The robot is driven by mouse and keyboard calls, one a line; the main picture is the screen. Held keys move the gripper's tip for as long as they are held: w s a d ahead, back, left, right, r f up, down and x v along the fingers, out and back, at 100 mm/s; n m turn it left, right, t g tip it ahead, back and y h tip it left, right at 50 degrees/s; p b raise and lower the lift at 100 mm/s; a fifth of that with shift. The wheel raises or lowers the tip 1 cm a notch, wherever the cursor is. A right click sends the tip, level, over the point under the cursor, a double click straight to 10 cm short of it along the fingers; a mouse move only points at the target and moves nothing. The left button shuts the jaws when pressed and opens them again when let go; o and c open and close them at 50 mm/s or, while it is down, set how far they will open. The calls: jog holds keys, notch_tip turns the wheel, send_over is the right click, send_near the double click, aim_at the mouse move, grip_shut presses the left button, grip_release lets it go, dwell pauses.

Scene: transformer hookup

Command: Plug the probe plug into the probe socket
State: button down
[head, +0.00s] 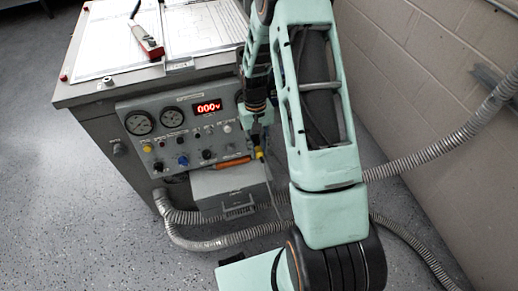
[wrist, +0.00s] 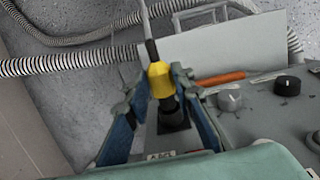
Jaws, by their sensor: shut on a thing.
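The probe plug is a yellow plug (wrist: 160,80) with a black collar and a thin grey cable. My gripper (wrist: 163,88) is shut on it, one blue-padded finger on each side. In the wrist view the plug's dark front end lines up with a black square socket (wrist: 174,121) on the grey panel. I cannot tell whether its tip is inside or just in front. In the head view the yellow plug (head: 259,154) shows small at the panel's right end, below my gripper (head: 262,136); the socket is hidden there by my arm.
The panel (head: 222,143) carries dials, knobs, an orange handle (head: 234,162) and a red display (head: 208,107). A grey box (head: 231,190) juts out below. Ribbed hoses (head: 440,147) run to the right by the block wall. A red-handled tool (head: 146,41) lies on the cabinet top.

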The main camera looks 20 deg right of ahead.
jog(key=shift+w, duration=0.7)
dwell(0.6)
jog(key=c, duration=1.6)
grip_release()
jog(key=shift+c, duration=0.6)
jog(key=shift+w, duration=0.1)
jog(key=shift+c, duration=1.3)
jog(key=shift+r, duration=0.1)
jog(key=shift+s, duration=0.45)
jog(key=shift+s, duration=0.1)
grip_shut()
